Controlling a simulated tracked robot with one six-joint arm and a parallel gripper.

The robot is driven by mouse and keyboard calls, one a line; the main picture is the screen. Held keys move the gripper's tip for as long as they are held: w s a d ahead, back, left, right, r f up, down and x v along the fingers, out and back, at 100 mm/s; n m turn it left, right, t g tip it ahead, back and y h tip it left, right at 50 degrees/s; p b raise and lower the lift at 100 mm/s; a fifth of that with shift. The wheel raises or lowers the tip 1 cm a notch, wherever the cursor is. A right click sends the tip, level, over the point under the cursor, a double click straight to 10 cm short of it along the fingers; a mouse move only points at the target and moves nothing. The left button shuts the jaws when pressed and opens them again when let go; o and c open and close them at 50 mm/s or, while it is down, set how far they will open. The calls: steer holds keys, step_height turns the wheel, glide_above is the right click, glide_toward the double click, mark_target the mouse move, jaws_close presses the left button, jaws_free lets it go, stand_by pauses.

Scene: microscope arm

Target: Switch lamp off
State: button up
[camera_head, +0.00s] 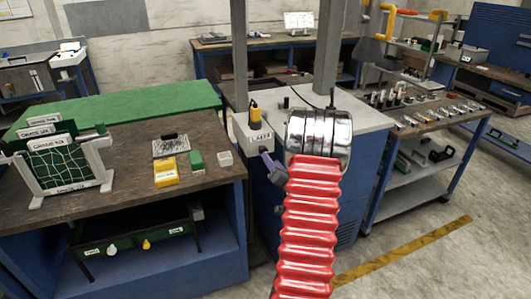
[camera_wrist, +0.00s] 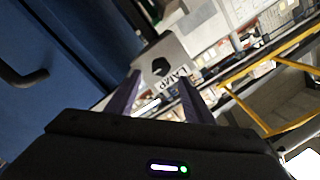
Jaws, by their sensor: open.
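A pale grey switch box (camera_head: 254,134) with a partly readable label stands on the edge of the grey-topped cabinet, beside a metal post. In the wrist view the box (camera_wrist: 178,52) is straight ahead, carrying the word LAMP and a dark switch or knob (camera_wrist: 160,68). I cannot tell the switch's position. My gripper (camera_head: 268,163) has purple fingers just below and in front of the box. In the wrist view my gripper (camera_wrist: 160,80) is open, its fingers apart with the box's labelled end between and beyond them. Contact cannot be judged.
A yellow and black item (camera_head: 254,112) sits at the box's top. The left workbench (camera_head: 120,205) holds a green-netted rack, a yellow block and a green block. A trolley (camera_head: 425,180) with small parts stands right. A blue cabinet panel with a dark handle (camera_wrist: 25,77) is close left.

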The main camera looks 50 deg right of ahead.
steer(key=x, duration=0.7)
steer(key=shift+w+d, duration=0.15)
steer(key=shift+w, duration=0.15)
steer(key=c, duration=0.9)
steer(key=shift+s+d, duration=0.1)
steer(key=shift+d, duration=0.1)
steer(key=shift+c, duration=0.7)
steer(key=shift+a, duration=0.15)
